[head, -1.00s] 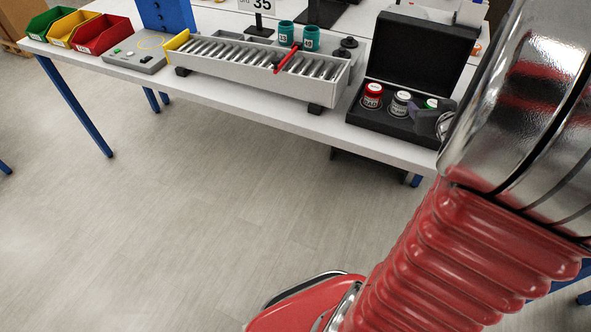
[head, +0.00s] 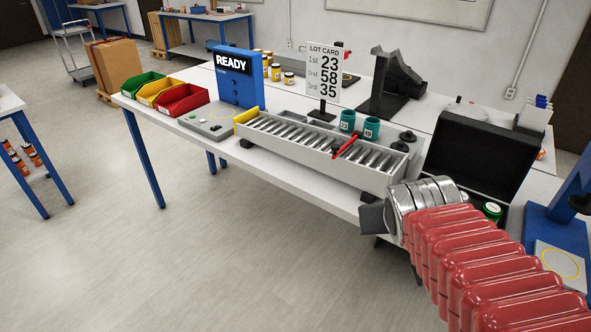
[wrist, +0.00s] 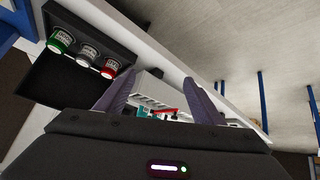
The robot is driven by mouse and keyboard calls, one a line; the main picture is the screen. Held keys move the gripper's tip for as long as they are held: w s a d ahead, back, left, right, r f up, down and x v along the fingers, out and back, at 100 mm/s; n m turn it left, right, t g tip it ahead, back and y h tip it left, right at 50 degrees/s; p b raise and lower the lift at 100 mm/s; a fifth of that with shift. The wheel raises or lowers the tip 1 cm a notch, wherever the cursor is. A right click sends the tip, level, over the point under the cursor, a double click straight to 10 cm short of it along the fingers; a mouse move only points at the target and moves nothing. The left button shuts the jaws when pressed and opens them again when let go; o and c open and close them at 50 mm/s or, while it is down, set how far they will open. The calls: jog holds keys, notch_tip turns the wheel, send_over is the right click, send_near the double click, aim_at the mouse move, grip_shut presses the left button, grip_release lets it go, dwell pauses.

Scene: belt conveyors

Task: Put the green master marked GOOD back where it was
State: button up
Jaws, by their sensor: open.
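The green-topped master (head: 492,211) stands in the open black case at the right of the bench; my arm hides the rest of the case's inside in the head view. In the wrist view the green master (wrist: 60,42) stands upright in the case (wrist: 122,42), in a row with a grey one (wrist: 88,53) and a red one (wrist: 109,67). Its label is too small to read. My gripper (head: 372,217) is in front of the bench's front edge, left of the case and apart from it. In the wrist view my gripper (wrist: 160,98) is open, with nothing between its fingers.
The case's raised lid (head: 480,155) stands behind the masters. A lot card (head: 322,75) reads 23, 58, 35. A blue READY box (head: 238,78) stands further left.

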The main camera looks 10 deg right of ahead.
jog(key=s+a+n+g+y, duration=0.1)
jog(key=s+a+n+y, duration=0.1)
jog(key=s+a, duration=0.5)
jog(key=a+y, duration=0.1)
jog(key=a, duration=0.4)
jog(key=shift+s+a+f+n+g, duration=0.2)
jog(key=shift+s+a+n+g, duration=0.1)
jog(key=shift+s+g, duration=0.1)
jog(key=shift+c, duration=0.3)
